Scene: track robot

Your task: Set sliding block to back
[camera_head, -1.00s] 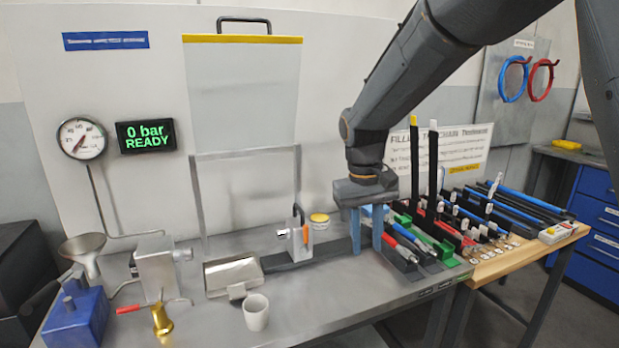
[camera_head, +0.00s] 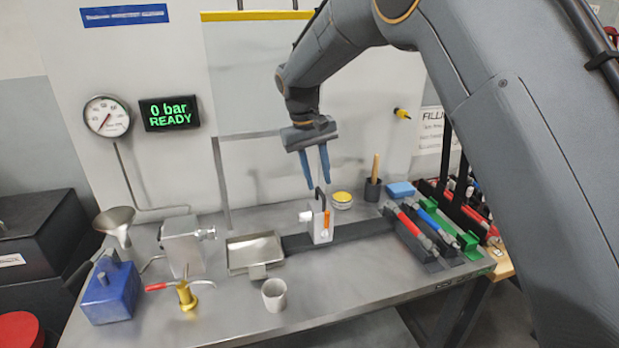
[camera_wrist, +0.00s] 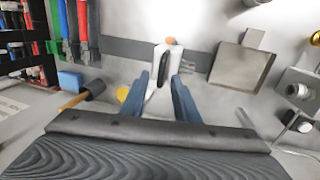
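The sliding block (camera_head: 320,222) is a small grey-white block with a black handle on top and an orange lever on its side. It sits on a dark rail (camera_head: 365,229) running left to right on the bench. My gripper (camera_head: 319,188) points down just above the block, its blue fingers apart. In the wrist view the block (camera_wrist: 161,62) shows beyond and between the two open fingertips (camera_wrist: 163,82). Whether the fingers touch the handle I cannot tell.
A metal tray (camera_head: 232,268) adjoins the rail's left end, with a white cup (camera_head: 274,295) in front. A yellow-lidded tin (camera_head: 342,200) and a dark holder (camera_head: 373,189) stand behind the rail. Red, blue and green tools (camera_head: 440,232) lie at the right.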

